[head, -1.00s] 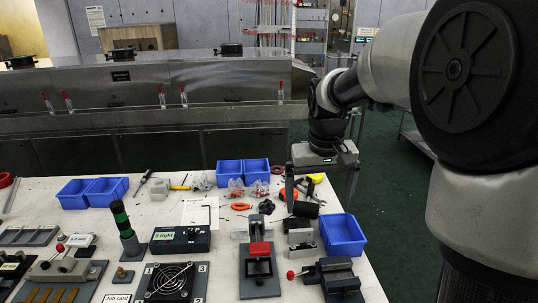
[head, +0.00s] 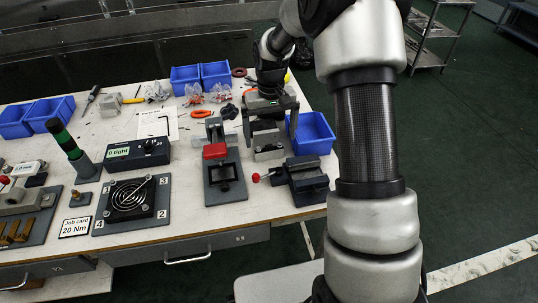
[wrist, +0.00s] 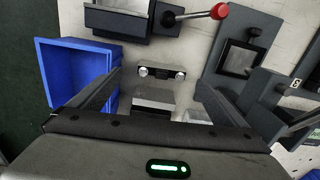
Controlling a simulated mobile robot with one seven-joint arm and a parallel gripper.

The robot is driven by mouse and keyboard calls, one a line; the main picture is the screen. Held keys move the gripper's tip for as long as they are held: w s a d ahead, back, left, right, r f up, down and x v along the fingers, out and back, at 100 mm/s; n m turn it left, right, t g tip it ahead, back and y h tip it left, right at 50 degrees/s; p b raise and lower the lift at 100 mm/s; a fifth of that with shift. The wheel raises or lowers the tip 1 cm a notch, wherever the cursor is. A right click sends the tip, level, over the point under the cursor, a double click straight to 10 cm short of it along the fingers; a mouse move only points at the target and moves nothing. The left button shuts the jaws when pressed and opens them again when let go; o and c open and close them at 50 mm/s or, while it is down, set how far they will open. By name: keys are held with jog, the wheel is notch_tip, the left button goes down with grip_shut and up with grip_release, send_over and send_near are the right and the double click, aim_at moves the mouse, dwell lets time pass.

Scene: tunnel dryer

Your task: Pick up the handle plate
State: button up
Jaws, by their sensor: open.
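What looks like the handle plate is a small metal piece with two round bright fittings (wrist: 162,73), lying between my fingers in the wrist view. A pale block (wrist: 155,98) lies just below it in that picture. In the head view a light metal block (head: 268,154) shows under my gripper; my fingers partly hide this area. My gripper (head: 270,137) is open and points down over the right part of the bench. In the wrist view its two fingers (wrist: 160,88) are wide apart on either side of the metal piece, with no visible contact.
A blue bin (head: 312,134) stands close to the right of my gripper. A vise with a red knob (head: 303,178) is in front of it, and a fixture with a red block (head: 222,172) is to the left. A fan unit (head: 131,203) sits farther left.

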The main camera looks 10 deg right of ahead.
aim_at(269, 146)
jog(key=f, duration=0.3)
jog(key=f+b, duration=0.1)
jog(key=f, duration=0.2)
jog(key=shift+s+a+f, duration=0.15)
jog(key=shift+a+f, duration=0.05)
jog(key=shift+f, duration=0.1)
jog(key=shift+r, duration=0.1)
jog(key=c, duration=1.3)
